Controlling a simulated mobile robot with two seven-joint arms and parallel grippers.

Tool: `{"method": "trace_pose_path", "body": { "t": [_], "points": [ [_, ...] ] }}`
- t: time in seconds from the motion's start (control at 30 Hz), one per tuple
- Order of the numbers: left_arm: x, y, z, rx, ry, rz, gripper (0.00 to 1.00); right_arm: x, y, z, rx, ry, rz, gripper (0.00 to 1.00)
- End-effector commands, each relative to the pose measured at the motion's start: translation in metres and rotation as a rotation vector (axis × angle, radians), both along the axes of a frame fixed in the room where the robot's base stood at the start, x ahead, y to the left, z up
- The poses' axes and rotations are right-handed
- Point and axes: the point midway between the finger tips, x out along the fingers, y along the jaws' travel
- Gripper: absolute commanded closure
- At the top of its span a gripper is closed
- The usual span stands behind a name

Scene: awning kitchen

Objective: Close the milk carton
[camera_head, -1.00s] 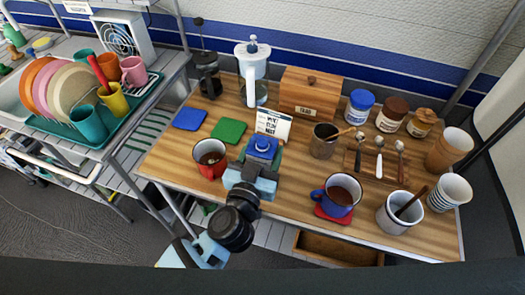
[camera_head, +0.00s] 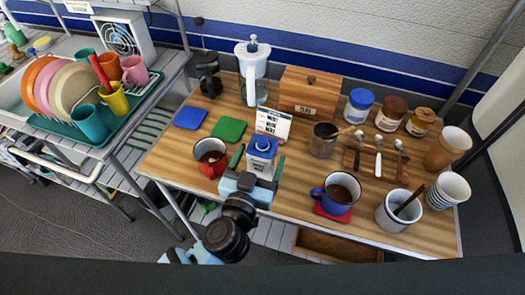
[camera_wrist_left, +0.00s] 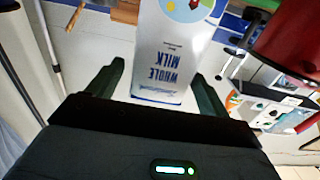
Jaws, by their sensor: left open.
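The milk carton (camera_head: 262,168) stands upright on the wooden table, white-sided with a blue top. A pale round ring shows on the top; I cannot tell whether it is a cap or an open spout. My left gripper (camera_head: 258,158) is open, its dark fingers on either side of the carton. In the left wrist view the carton (camera_wrist_left: 165,65), lettered "WHOLE MILK", is between the spread fingers, with visible room beside it. My right gripper is not in view.
A red mug (camera_head: 210,157) stands close left of the carton, and a small sign (camera_head: 272,124) close behind it. A blue mug (camera_head: 338,193) on a red coaster is to the right. Green (camera_head: 229,129) and blue (camera_head: 190,118) coasters lie at the left.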

Motion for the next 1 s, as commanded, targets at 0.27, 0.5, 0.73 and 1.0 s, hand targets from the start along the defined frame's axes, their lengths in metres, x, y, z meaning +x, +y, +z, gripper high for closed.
{"method": "trace_pose_path", "body": {
  "t": [0.27, 0.5, 0.73, 1.0],
  "points": [
    [-0.055, 0.018, 0.000, 0.002, 0.000, -0.001, 0.21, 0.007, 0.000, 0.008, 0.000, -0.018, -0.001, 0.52],
    [-0.083, 0.027, 0.000, 0.002, 0.000, 0.000, 0.21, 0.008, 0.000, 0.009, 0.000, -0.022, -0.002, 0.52],
    [-0.090, 0.029, 0.001, 0.000, 0.000, 0.000, 0.21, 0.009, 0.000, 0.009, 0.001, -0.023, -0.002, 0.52],
    [-0.090, 0.029, 0.001, 0.001, -0.001, 0.000, 0.21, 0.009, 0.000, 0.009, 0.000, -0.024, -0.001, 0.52]
  ]
}}
